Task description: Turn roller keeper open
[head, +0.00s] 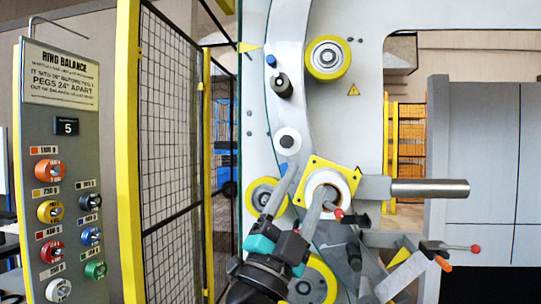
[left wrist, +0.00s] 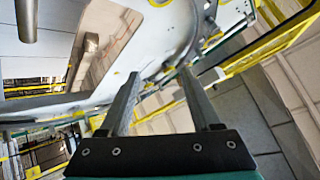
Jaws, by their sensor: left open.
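Two small levers show in the head view, and I cannot tell for sure which is the roller keeper. One is a dark lever with a red knob (head: 339,213), just below the yellow square flange (head: 346,172). The other is a rod with a red tip (head: 476,248) and an orange grip (head: 443,263), at lower right. My left gripper (head: 309,179) is open, its two grey fingers pointing up in front of the flange. It partly covers the flange and a yellow roller (head: 264,197). In the left wrist view the gap between its fingers (left wrist: 159,73) is empty. My right gripper is not in view.
A thick metal shaft (head: 430,188) sticks out to the right of the flange. A yellow roller (head: 327,58) sits above. A yellow-framed mesh fence (head: 170,130) and a board of coloured pegs (head: 62,190) stand at left. A grey cabinet (head: 485,170) stands at right.

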